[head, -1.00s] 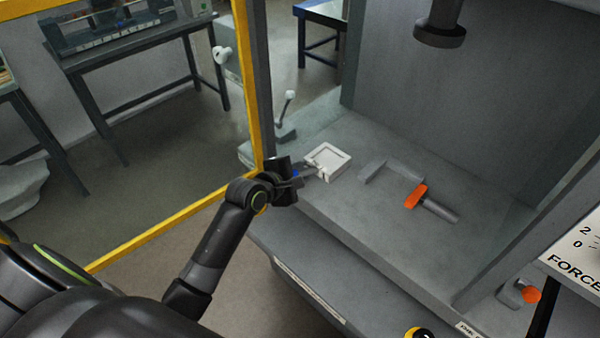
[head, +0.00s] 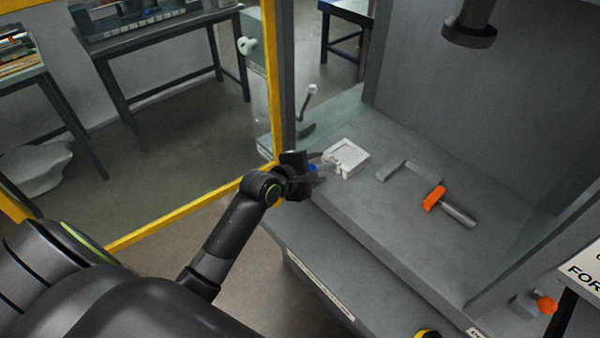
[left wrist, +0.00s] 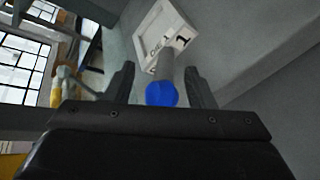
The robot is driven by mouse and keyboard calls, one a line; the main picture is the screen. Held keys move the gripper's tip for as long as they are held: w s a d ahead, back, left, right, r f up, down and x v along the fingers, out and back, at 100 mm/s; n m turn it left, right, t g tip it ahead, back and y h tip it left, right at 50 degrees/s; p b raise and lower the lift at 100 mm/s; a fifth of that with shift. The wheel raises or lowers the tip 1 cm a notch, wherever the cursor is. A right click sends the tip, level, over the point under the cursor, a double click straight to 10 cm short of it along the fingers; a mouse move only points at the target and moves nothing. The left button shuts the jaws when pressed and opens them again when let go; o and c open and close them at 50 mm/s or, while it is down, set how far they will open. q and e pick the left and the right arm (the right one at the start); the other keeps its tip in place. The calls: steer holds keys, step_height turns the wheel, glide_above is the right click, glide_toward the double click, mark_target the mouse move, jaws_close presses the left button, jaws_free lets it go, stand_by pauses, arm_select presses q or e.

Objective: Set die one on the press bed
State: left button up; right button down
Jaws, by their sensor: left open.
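Die one (head: 346,160), a pale square block with a recessed top, rests on the grey press bed (head: 400,225) near its left edge. In the left wrist view the die (left wrist: 160,32) shows the markings "DIE 1" and "1". My left gripper (head: 320,169) is open, with a finger on each side of the handle and gaps on both sides. My right gripper is out of view.
The press ram (head: 469,32) hangs above. A yellow guard frame (head: 270,85) stands left of the bed.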

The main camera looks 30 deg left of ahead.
arm_select(q)
steer(key=v, duration=1.1)
